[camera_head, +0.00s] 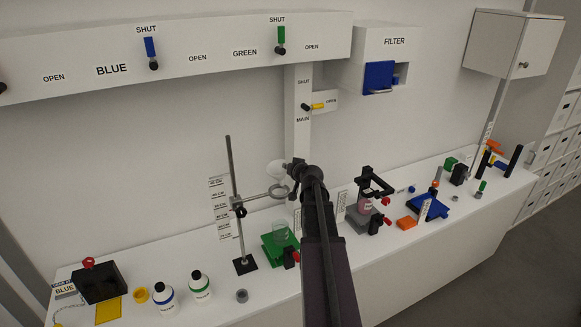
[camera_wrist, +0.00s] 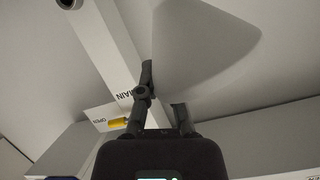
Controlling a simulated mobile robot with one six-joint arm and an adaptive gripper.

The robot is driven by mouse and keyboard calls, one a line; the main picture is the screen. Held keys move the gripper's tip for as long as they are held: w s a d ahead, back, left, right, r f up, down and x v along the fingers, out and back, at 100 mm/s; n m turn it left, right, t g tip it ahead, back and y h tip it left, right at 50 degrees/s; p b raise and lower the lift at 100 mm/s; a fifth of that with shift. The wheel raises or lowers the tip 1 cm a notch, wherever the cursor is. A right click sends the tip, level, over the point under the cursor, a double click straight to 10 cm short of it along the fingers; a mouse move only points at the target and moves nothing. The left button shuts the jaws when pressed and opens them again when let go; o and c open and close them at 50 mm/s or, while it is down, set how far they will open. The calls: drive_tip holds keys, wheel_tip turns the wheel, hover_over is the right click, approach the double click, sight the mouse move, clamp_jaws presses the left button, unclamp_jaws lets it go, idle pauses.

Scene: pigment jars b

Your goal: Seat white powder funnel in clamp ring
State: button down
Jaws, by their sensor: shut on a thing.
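The white powder funnel (camera_head: 277,170) is a pale cone, close above the clamp ring in the head view. It is large in the wrist view (camera_wrist: 205,45). My gripper (camera_head: 289,168) is shut on the funnel, coming from its right; its fingers (camera_wrist: 163,88) also show in the wrist view, with the funnel hiding part of one. The clamp ring (camera_head: 271,194) sticks out to the right from the upright stand rod (camera_head: 233,180). The funnel's lower end is hard to make out, so I cannot tell whether it touches the ring.
A glass beaker (camera_head: 280,231) stands on a green balance (camera_head: 269,249) below the ring. Two white bottles (camera_head: 201,287) and a black box (camera_head: 99,284) stand at the left. A blue tray (camera_head: 430,208) lies at the right. A MAIN valve panel (camera_head: 299,130) hangs behind.

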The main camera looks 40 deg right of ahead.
drive_tip(key=shift+r+p, duration=0.55)
drive_tip(key=shift+r, duration=0.3)
drive_tip(key=shift+r, duration=0.1)
drive_tip(key=shift+w+d+r+n+y+p, duration=0.2)
drive_tip(key=shift+w+n+y+p, duration=0.1)
drive_tip(key=shift+y+p, duration=0.25)
drive_tip(key=shift+w+d+r+n+y+p, duration=0.1)
drive_tip(key=shift+w+r+n+y+p, duration=0.2)
drive_tip(key=shift+y, duration=0.45)
drive_tip(key=shift+r+y+p, duration=0.3)
drive_tip(key=shift+y+p, duration=0.2)
drive_tip(key=shift+y, duration=0.4)
drive_tip(key=shift+r+n+y+p, duration=0.35)
drive_tip(key=shift+r+n+y, duration=0.25)
drive_tip(key=shift+y, duration=0.3)
drive_tip(key=shift+f, duration=0.3)
